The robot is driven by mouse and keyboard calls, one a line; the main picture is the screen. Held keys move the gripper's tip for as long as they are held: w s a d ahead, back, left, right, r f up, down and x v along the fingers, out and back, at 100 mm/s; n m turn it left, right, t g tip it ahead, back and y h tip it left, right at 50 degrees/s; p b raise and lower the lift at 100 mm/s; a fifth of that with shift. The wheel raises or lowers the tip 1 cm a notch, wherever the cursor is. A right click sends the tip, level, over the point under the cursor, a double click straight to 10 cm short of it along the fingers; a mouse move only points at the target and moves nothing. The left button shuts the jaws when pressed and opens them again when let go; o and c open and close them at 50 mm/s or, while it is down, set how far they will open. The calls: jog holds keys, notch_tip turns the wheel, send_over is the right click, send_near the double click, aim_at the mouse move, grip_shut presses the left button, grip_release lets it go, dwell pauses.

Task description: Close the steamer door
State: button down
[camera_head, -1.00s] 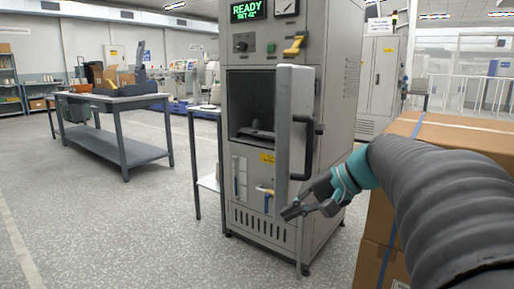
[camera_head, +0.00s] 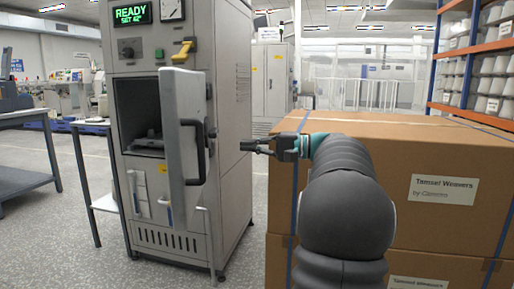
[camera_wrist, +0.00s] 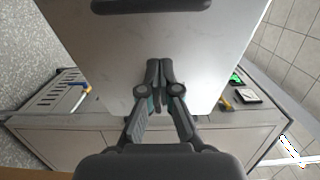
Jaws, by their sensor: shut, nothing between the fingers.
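The grey steamer (camera_head: 235,140) stands upright, its chamber (camera_head: 140,110) showing at the left of its open door (camera_head: 182,120). The door sticks out toward me, with a dark handle (camera_head: 207,152) on its right-hand face. My gripper (camera_head: 243,146) is shut and empty, to the right of the door at about handle height, pointing left. In the wrist view the shut fingertips (camera_wrist: 159,65) lie in front of the pale door panel (camera_wrist: 160,40), and the handle (camera_wrist: 150,5) is at the top edge. Whether they touch the panel I cannot tell.
Large cardboard boxes (camera_head: 420,148) are stacked close under and beside my arm. A blue and orange rack (camera_head: 470,80) stands behind them. A small stand (camera_head: 90,170) and a workbench (camera_head: 20,180) are left of the steamer. Grey floor (camera_head: 70,245) is open at the front left.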

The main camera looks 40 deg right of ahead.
aim_at(200, 135)
jog(key=w+a, duration=0.4)
jog(key=a, duration=0.4)
